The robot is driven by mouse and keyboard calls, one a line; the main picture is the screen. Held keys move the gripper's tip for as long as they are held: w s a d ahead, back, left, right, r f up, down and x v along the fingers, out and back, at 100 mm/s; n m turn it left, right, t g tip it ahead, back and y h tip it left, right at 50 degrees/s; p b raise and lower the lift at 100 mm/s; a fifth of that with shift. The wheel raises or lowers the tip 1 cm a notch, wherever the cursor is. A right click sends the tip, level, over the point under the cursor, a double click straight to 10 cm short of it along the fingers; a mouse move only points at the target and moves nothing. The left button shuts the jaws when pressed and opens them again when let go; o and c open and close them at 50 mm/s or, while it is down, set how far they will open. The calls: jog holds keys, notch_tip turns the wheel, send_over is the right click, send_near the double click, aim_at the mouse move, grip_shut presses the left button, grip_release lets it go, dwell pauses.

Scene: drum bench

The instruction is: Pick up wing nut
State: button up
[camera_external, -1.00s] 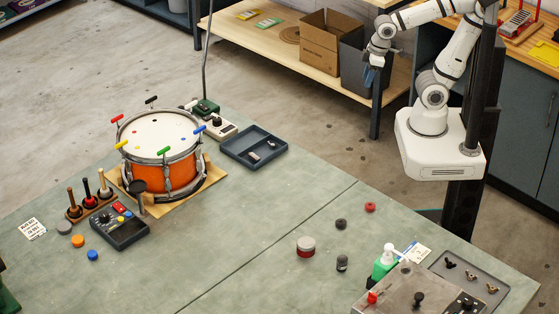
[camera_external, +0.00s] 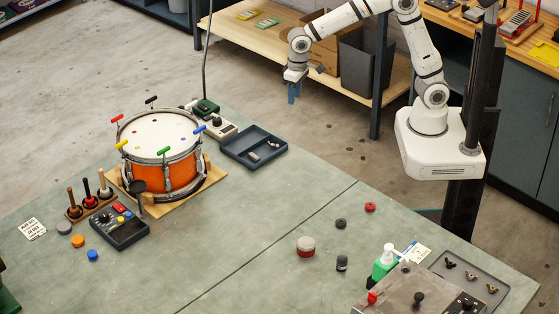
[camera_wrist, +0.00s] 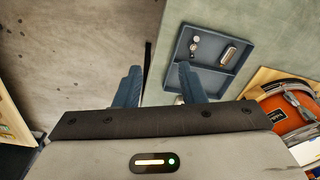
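Several small wing-shaped pieces, which look like wing nuts, lie in a grey tray (camera_external: 480,267) at the right front of the bench: a dark one (camera_external: 450,263) and brassy ones (camera_external: 471,275). A blue divided tray (camera_external: 240,151) at the far bench edge holds small metal pieces; it also shows in the wrist view (camera_wrist: 240,76), with a capsule-like piece (camera_wrist: 229,55) and small silver pieces (camera_wrist: 194,42) too small to name surely. My gripper (camera_external: 292,97) hangs beyond the bench's far edge, right of the blue tray. Its blue fingers are spread and empty in the wrist view (camera_wrist: 159,78).
An orange drum (camera_external: 165,175) on a wooden board stands left of the blue tray. A white-and-green device (camera_external: 215,124) and a thin upright pole stand near the tray. A green bottle (camera_external: 384,264) and a metal box stand by the grey tray.

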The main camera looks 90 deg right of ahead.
jog(key=m, duration=0.2)
send_over(271, 142)
jog(key=shift+g, duration=0.4)
jog(key=f, duration=0.7)
jog(key=shift+w+d+f, duration=0.1)
jog(key=shift+d+f, duration=0.2)
jog(key=shift+f, duration=0.05)
jog(key=shift+w+f, duration=0.1)
jog(key=shift+f, duration=0.2)
jog(key=f, duration=0.2)
jog(key=f+p, duration=0.1)
jog(key=f, duration=0.4)
jog(key=shift+s+a+f, duration=0.15)
jog(key=shift+s, duration=0.15)
jog(key=shift+c, duration=0.6)
grip_shut()
